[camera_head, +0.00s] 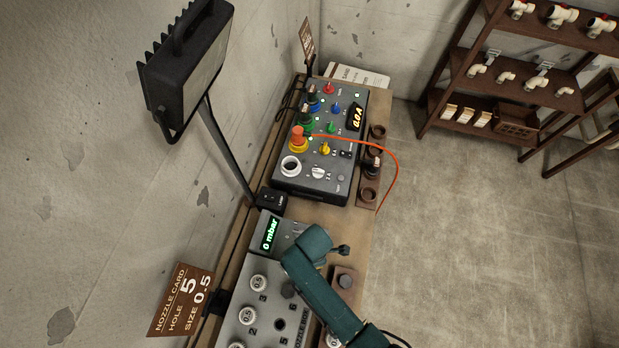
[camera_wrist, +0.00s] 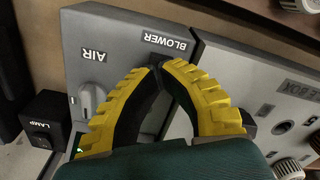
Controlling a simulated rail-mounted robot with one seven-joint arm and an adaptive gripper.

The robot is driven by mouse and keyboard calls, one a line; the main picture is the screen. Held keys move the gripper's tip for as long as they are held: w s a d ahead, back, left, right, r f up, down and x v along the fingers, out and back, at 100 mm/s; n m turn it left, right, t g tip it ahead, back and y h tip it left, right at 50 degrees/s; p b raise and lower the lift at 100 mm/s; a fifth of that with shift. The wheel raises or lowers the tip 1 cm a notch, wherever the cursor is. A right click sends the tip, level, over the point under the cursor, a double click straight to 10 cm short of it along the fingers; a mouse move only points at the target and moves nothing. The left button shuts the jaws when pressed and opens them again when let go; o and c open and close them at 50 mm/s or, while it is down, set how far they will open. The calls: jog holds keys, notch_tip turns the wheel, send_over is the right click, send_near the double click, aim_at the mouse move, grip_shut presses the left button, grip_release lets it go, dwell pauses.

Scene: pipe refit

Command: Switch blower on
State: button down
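The grey blower unit (camera_head: 285,228) stands on the bench, with a green "0 mbar" display (camera_head: 269,233). In the wrist view, its panel (camera_wrist: 110,25) carries the labels BLOWER (camera_wrist: 165,41) and AIR (camera_wrist: 91,56). The AIR knob (camera_wrist: 86,100) shows left of my fingers. My gripper (camera_wrist: 156,69) has yellow-backed fingers with dark pads, and their tips come together just below the BLOWER label. Nothing is visibly held between them. The blower switch itself is not visible, and my fingers cover that area. In the head view, my green arm covers part of the unit and hides the fingers.
A nozzle box (camera_head: 268,300) adjoins the blower unit. A black lamp switch box (camera_head: 271,199) sits beside it. Behind stand a control box (camera_head: 318,187) with coloured knobs and an orange cable (camera_head: 392,160). A floodlight (camera_head: 190,70) stands at left.

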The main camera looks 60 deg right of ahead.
jog(key=shift+f+b, duration=0.85)
jog(key=shift+f, duration=0.4)
dwell(0.4)
notch_tip(320, 180, up, 7)
jog(key=p, duration=0.7)
jog(key=shift+r+p, duration=0.1)
jog(key=shift+p, duration=0.2)
